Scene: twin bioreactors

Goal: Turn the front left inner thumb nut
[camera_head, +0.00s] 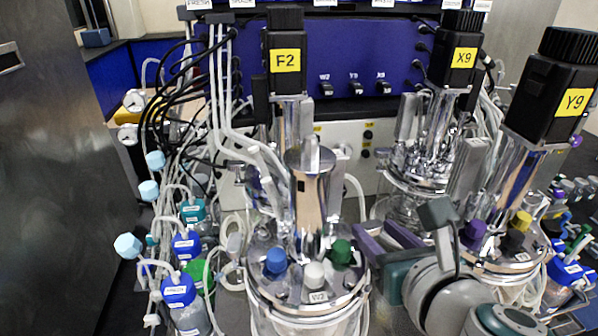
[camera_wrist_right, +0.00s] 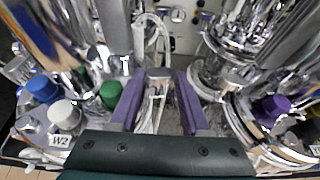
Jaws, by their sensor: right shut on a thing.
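The front left reactor (camera_head: 305,318), with a W2 label, has a shiny metal lid with blue, white and green caps. My right gripper (camera_head: 375,238) is at the inner, right side of this lid, beside the green cap (camera_head: 342,252). In the right wrist view its two purple fingers (camera_wrist_right: 159,80) stand apart with a shiny metal piece (camera_wrist_right: 159,73) between their tips. This appears to be the inner thumb nut; its shape is mostly hidden. The right gripper is shut on it. My left gripper is not in view.
The front right reactor, with the Y9 motor (camera_head: 553,85), stands close on the right with purple (camera_head: 473,229) and yellow caps. The X9 motor (camera_head: 455,50) is behind. Blue-capped bottles (camera_head: 178,290) and tubing crowd the left. The gap between the front reactors is narrow.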

